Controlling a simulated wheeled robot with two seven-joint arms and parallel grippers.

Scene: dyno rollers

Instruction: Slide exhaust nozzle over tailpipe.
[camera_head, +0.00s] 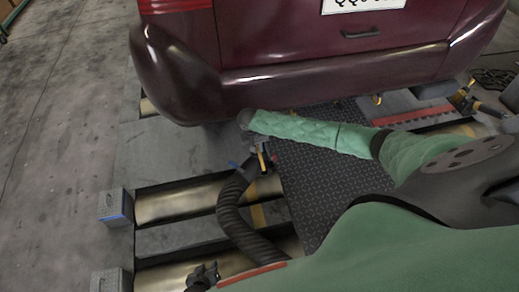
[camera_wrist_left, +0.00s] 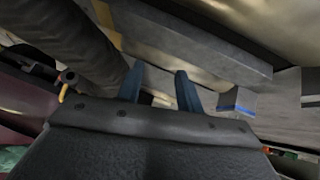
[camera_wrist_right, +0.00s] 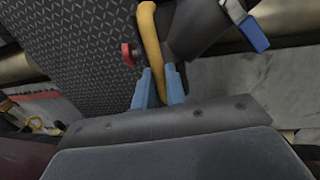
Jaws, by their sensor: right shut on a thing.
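The exhaust nozzle (camera_head: 240,178) is the grey end of a ribbed black hose (camera_head: 232,213), low behind the car's left rear corner in the head view. My right gripper (camera_wrist_right: 158,72) is shut on its yellow handle (camera_wrist_right: 152,28). The grey nozzle body (camera_wrist_right: 195,28) and a blue clip (camera_wrist_right: 252,34) show beside the handle in the right wrist view. My left gripper (camera_wrist_left: 160,82) is open and empty, with the hose (camera_wrist_left: 62,38) nearby in the left wrist view. I see no tailpipe; the area under the bumper is hidden.
The maroon car's bumper (camera_head: 330,79) overhangs the work area. A dark tread plate (camera_head: 315,185) lies between the metal rollers (camera_head: 180,200). A grey block with a blue stripe (camera_head: 115,207) stands at the left. The concrete floor (camera_head: 60,130) at the far left is clear.

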